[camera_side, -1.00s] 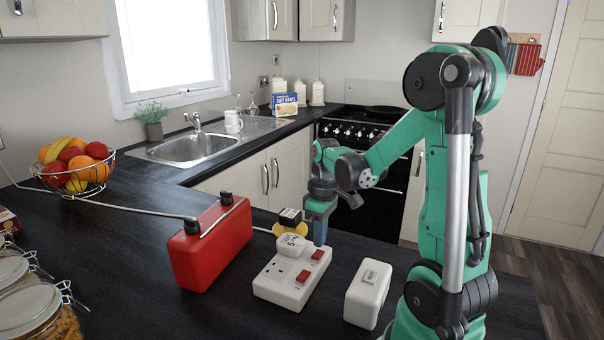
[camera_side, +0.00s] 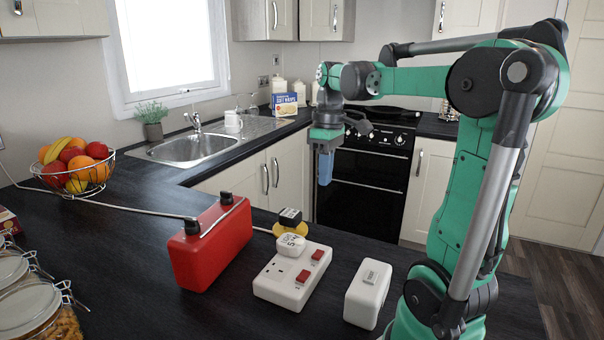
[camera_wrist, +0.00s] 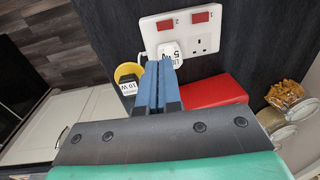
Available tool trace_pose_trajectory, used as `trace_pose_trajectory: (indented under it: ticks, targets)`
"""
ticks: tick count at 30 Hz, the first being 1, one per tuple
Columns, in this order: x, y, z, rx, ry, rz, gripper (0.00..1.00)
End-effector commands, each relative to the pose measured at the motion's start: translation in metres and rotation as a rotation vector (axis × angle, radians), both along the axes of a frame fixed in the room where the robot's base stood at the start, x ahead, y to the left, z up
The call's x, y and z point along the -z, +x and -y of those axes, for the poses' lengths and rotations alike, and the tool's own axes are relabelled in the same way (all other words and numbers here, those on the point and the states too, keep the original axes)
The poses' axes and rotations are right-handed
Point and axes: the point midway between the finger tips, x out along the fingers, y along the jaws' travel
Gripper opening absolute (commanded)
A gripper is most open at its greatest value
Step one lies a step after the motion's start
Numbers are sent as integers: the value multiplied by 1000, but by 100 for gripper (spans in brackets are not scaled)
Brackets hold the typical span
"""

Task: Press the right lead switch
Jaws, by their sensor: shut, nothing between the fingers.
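A white double-socket extension lead (camera_side: 282,290) lies on the dark worktop with two red switches. One switch (camera_side: 318,254) is farther back and right, beside a white plug (camera_side: 290,245) in its socket. The other switch (camera_side: 303,277) is nearer, beside an empty socket. In the wrist view the plug-side switch (camera_wrist: 166,24) is left and the other switch (camera_wrist: 201,17) is right. I cannot tell how either switch is rocked. My gripper (camera_side: 325,183), with blue fingers, is shut and empty, raised well above the lead. Its fingers also show in the wrist view (camera_wrist: 160,64).
A red box (camera_side: 212,247) with a bar handle stands left of the lead. A white block (camera_side: 368,294) stands to the right. Glass jars (camera_side: 30,305) and a fruit basket (camera_side: 76,168) are farther left.

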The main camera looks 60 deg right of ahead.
Motion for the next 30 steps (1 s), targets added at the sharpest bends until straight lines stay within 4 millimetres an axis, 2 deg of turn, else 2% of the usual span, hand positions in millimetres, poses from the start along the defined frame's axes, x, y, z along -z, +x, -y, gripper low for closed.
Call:
trace_pose_trajectory:
  ticks: [5,9,19,23,30]
  targets:
    - [0,0,0,0,0,0,0]
    - [1,1,-15,-9,41,1,0]
    - [6,1,-14,-7,39,1,0]
    - [22,1,-16,-7,39,1,0]
    - [64,1,-21,-7,39,1,0]
